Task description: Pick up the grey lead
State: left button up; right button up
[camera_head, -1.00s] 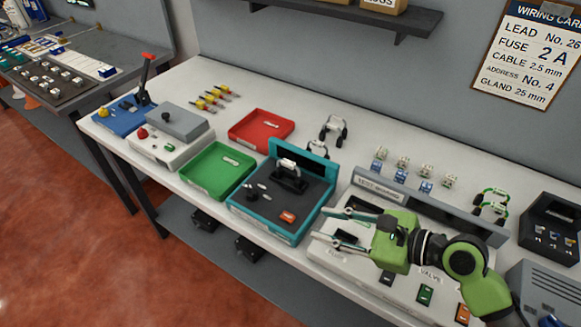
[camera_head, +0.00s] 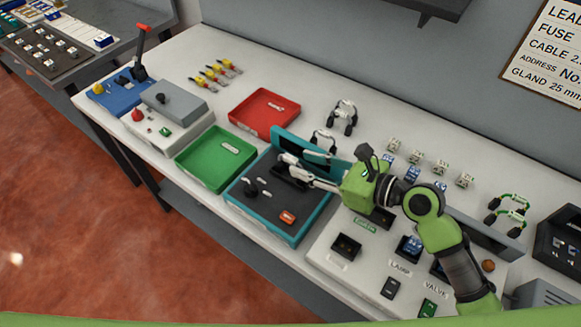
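The teal case (camera_head: 318,222) stands open in the middle of the bench with a dark inner panel. A black-ended piece with a pale grey top, like a grey lead, lies near its lid and is now mostly covered by my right gripper (camera_head: 287,167). The gripper's pale fingers reach left over it; whether they close on it is too small to tell. Two other leads with grey cable and black ends stand behind the case: one farther back (camera_head: 344,115) and one just behind the lid (camera_head: 323,141). My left gripper is out of view.
A green tray (camera_head: 198,176) and a red tray (camera_head: 249,124) lie left of the case. Blue and pale connectors stand behind the white test board (camera_head: 330,258). Green-yellow leads (camera_head: 508,207) are at the right.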

aim_at(294, 159)
jog(key=shift+w+a+p, duration=0.3)
jog(key=shift+w+a, duration=0.1)
jog(key=shift+a, duration=0.15)
jog(key=x, duration=0.3)
jog(key=shift+w+a+f+p, duration=0.1)
jog(key=shift+w+a+p, duration=0.05)
jog(key=shift+w+p, duration=0.2)
jog(key=shift+w+a+f, duration=0.1)
jog(key=shift+a, duration=0.1)
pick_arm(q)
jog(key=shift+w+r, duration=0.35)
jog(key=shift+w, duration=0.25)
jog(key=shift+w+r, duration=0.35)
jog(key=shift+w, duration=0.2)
pick_arm(e)
grip_shut()
